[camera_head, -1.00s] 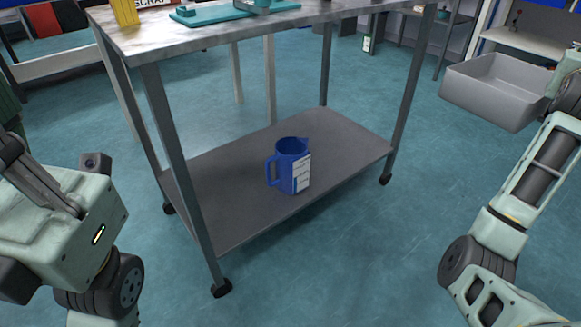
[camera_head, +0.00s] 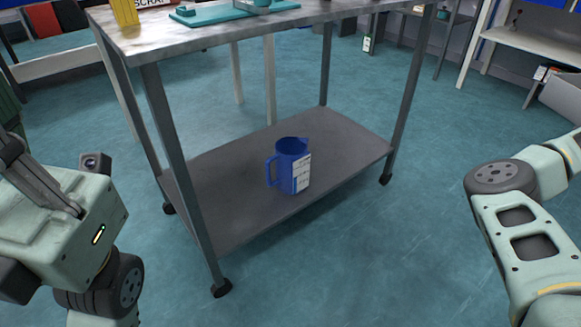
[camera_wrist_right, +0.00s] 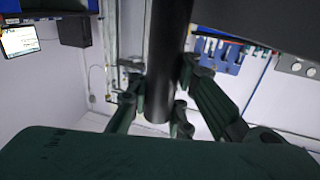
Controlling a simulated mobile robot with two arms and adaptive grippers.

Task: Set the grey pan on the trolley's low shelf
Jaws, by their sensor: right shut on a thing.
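The trolley's low shelf (camera_head: 225,205) is a flat dark grey board under the trolley top in the head view. A blue jug (camera_head: 290,165) stands upright on it, right of the middle. In the right wrist view my right gripper (camera_wrist_right: 160,95) has its dark green fingers on both sides of a dark upright band, which looks like part of the grey pan (camera_wrist_right: 166,50) seen close up. The rest of the pan is hard to make out there. My right gripper is outside the head view; only my right arm shows. My left arm shows at the left, its gripper out of view.
The trolley's top (camera_head: 215,37) carries a teal device (camera_head: 230,10) and a yellow item (camera_head: 124,10). Upright legs stand at the shelf's corners. The shelf is bare left of the jug. A grey box-like thing (camera_head: 565,97) is cut off at the right edge. The floor around is clear.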

